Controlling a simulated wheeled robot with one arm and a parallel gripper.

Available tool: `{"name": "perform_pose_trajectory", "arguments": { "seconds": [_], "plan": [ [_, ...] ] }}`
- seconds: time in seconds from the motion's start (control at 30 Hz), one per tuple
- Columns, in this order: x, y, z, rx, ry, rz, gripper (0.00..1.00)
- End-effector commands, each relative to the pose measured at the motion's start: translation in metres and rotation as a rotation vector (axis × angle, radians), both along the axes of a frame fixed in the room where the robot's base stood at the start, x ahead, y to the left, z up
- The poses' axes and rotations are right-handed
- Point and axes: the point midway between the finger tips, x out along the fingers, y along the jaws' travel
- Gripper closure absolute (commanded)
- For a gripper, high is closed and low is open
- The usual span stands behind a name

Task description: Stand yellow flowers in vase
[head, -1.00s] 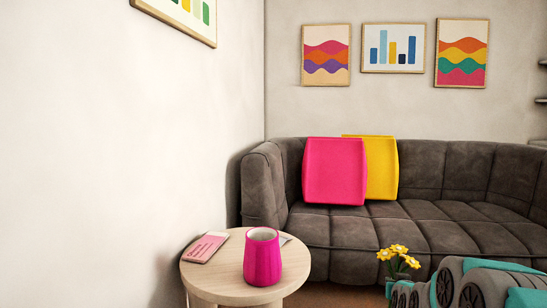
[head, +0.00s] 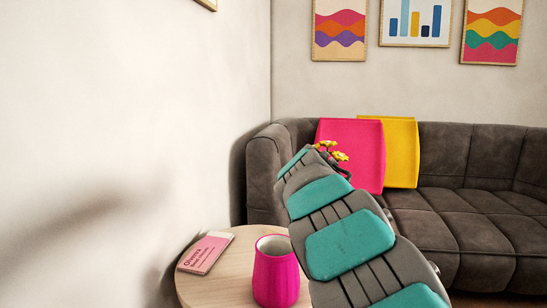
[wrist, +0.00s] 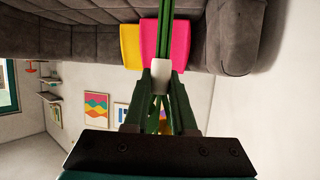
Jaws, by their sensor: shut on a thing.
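The vase (head: 276,278) is a ribbed magenta pot with a pale inside, standing upright and open on the round wooden table (head: 218,280). The yellow flowers (head: 334,152) show in the head view past the far end of my arm, above and to the right of the vase, apart from it. In the wrist view my gripper (wrist: 160,82) is shut on the green stems (wrist: 166,35), which run on past the fingers. A white piece sits at the fingertips around the stems. Most of the blooms are hidden there.
A pink booklet (head: 206,252) lies on the table left of the vase. A dark grey sofa (head: 450,160) with a pink cushion (head: 350,142) and a yellow cushion (head: 402,150) stands behind. A white wall (head: 120,130) rises close on the left.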

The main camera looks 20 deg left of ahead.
Motion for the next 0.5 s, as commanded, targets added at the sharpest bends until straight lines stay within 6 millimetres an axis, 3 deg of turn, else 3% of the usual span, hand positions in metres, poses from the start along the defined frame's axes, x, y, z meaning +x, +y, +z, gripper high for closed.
{"name": "perform_pose_trajectory", "arguments": {
  "seconds": [0.03,0.2,0.5],
  "plan": [
    [-0.012,0.02,0.015,0.001,-0.008,-0.009,1.0],
    [-0.056,0.06,0.051,0.006,-0.006,-0.085,1.0],
    [-0.12,0.1,0.084,0.006,-0.003,-0.167,1.0]
  ]
}}
